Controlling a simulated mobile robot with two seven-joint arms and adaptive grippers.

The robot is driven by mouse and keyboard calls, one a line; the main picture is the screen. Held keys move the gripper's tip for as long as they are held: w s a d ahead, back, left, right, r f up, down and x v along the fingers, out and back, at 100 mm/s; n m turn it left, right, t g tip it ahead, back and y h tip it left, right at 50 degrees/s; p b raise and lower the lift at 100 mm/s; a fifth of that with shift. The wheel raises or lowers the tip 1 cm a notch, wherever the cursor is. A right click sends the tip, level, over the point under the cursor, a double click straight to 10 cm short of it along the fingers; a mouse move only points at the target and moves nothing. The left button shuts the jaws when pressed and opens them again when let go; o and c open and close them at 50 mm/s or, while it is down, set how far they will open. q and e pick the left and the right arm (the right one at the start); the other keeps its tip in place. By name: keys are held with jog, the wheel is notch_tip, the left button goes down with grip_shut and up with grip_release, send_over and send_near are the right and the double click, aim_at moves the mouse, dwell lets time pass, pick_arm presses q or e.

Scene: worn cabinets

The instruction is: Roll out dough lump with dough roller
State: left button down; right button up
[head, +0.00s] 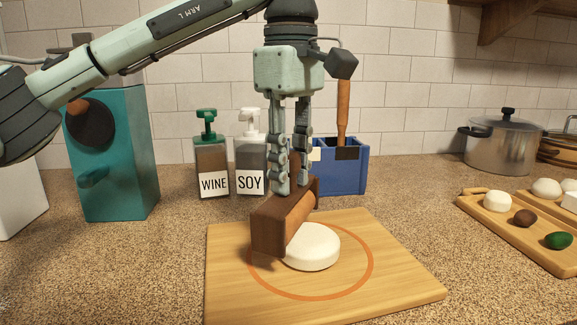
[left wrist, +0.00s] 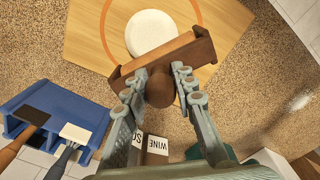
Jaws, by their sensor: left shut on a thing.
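The white dough lump (head: 314,250) is a thick, flat-topped disc on the wooden board (head: 410,282), inside an orange ring drawn on it. It also shows in the left wrist view (left wrist: 150,32). My left gripper (head: 291,188) points down and is shut on the knob-like handle of the brown dough roller (head: 270,228). In the left wrist view the roller (left wrist: 140,68) crosses below the fingertips, beside the dough. It hides the dough's left edge in the head view. I cannot tell whether roller and dough touch. My right gripper is not in view.
Behind the board stand a wine bottle (head: 211,165), a soy bottle (head: 250,168) and a blue utensil holder (head: 345,175). A teal box (head: 118,160) stands left. A wooden tray (head: 495,220) with food pieces lies right, with a pot (head: 500,145) behind it. The counter's left front is clear.

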pick_arm(q)
jog(key=shift+s+d+f, duration=0.1)
jog(key=shift+s+d, duration=0.1)
jog(key=shift+d, duration=0.3)
jog(key=shift+s+d, duration=0.15)
jog(key=shift+d, duration=0.3)
jog(key=shift+d, duration=0.1)
jog(key=shift+s+d+f, duration=0.1)
jog(key=shift+s+d, duration=0.1)
jog(key=shift+d, duration=0.3)
jog(key=shift+s+d, duration=0.15)
jog(key=shift+d, duration=0.35)
jog(key=shift+d, duration=0.1)
jog(key=shift+s+d+f, duration=0.1)
jog(key=shift+s+d, duration=0.1)
jog(key=shift+d, duration=0.3)
jog(key=shift+s+d+f, duration=0.1)
jog(key=shift+s+d, duration=0.1)
jog(key=shift+d, duration=0.3)
jog(key=shift+a, duration=0.1)
jog(key=shift+w+a, duration=0.2)
jog(key=shift+a, duration=0.3)
jog(key=shift+w+a, duration=0.2)
jog(key=shift+a, duration=0.3)
jog(key=shift+a, duration=0.15)
